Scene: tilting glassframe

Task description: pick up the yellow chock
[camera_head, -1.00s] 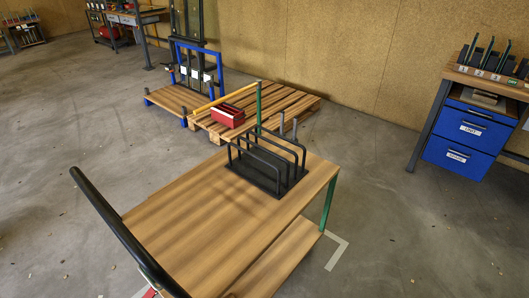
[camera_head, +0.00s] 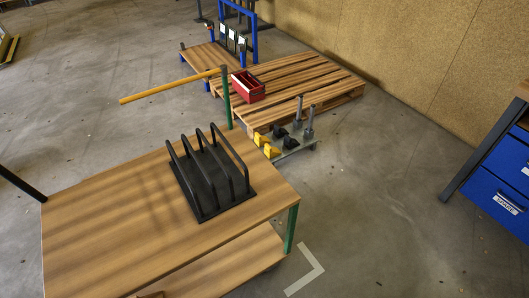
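Two small yellow blocks, which look like the chocks, sit side by side just beyond the far edge of the wooden table: one yellow chock (camera_head: 260,139) and a second yellow chock (camera_head: 271,151). They are on or against a low grey stand (camera_head: 298,143) with dark blocks and upright grey posts. The table edge is close in front of them, and their lower parts are hard to make out. Neither of my grippers shows in this view.
A wooden table (camera_head: 110,220) carries a black rack (camera_head: 210,177). A green post (camera_head: 226,98) with a yellow bar (camera_head: 170,87) rises behind it. A pallet (camera_head: 300,82) holds a red box (camera_head: 248,87). Blue drawers (camera_head: 505,180) stand right. Floor between is open.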

